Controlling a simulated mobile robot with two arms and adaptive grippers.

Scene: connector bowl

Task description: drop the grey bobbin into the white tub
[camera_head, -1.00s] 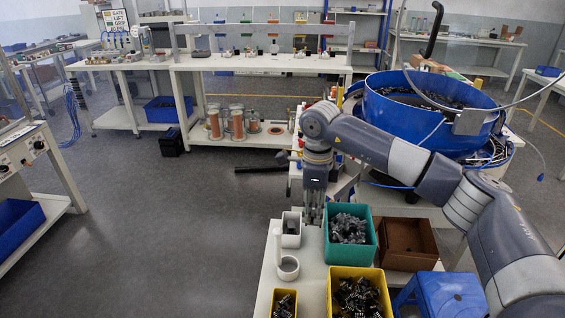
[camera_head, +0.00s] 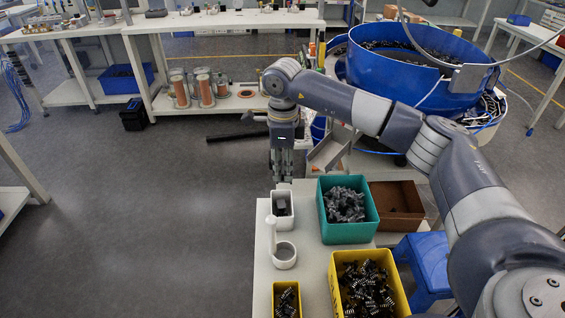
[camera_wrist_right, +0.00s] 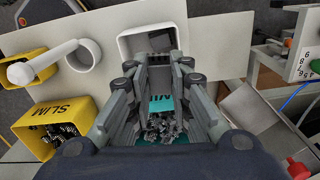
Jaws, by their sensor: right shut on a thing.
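The white tub (camera_head: 282,213) is a small rectangular container at the back left of the pale bench, with something grey and dark inside. In the right wrist view, its white rim (camera_wrist_right: 123,46) shows beyond my fingertips. My right gripper (camera_head: 282,178) points down just behind the tub in the head view; it also shows in the right wrist view (camera_wrist_right: 158,62). It is shut on a small grey piece (camera_wrist_right: 160,64), mostly hidden between the fingers, which I take for the grey bobbin. My left gripper is out of view.
A teal bin (camera_head: 326,226) of grey parts stands right of the tub. A white round cup (camera_head: 284,263) with a post is in front of it. Yellow bins (camera_head: 340,292) of dark parts, a brown bin (camera_head: 396,205) and a blue bowl feeder (camera_head: 400,85) are nearby.

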